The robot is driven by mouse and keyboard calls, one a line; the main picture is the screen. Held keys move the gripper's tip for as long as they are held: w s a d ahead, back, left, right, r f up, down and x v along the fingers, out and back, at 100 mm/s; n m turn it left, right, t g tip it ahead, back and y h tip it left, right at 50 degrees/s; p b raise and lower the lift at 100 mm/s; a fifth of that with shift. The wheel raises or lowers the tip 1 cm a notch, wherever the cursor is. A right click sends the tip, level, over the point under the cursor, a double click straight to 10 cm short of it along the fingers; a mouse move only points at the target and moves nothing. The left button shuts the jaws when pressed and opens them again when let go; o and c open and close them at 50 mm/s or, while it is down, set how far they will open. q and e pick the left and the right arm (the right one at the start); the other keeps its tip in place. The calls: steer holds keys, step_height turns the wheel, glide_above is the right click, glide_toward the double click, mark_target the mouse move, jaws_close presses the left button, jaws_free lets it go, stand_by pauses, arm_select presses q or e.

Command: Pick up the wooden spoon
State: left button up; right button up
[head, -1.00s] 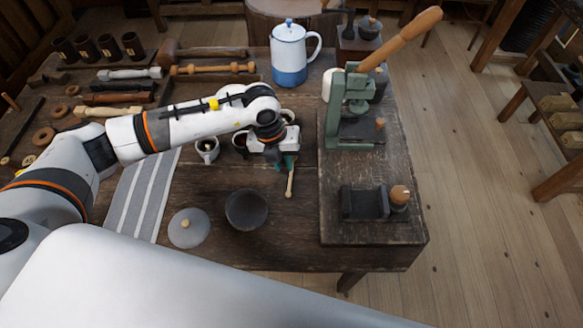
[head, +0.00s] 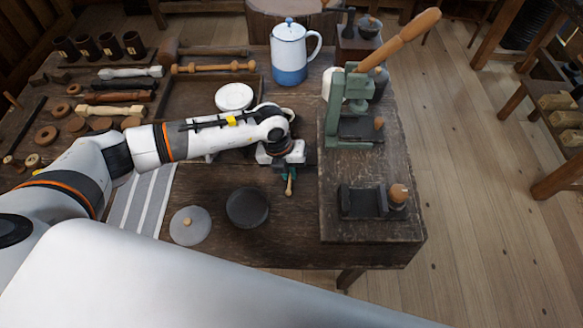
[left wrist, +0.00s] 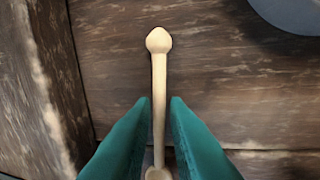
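The wooden spoon (left wrist: 159,75) is pale, with a knob at one end. In the left wrist view it lies on the dark table, running between the two teal fingers of my left gripper (left wrist: 160,103). The fingers are open on either side of it, with a small gap showing on both sides. Its lower end, at the bottom of that view, is partly cut off. In the head view my left gripper (head: 288,172) points down over the spoon (head: 290,187), and only a short piece of the spoon shows. My right gripper is not in view.
A dark bowl (head: 247,208) and a grey lid (head: 189,226) stand left of the spoon. A raised board (head: 330,215) with a green press (head: 340,110) is close on the right. A white dish (head: 234,97) and a blue-white pot (head: 289,55) stand behind.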

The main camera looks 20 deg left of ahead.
arm_select(q)
jaws_close()
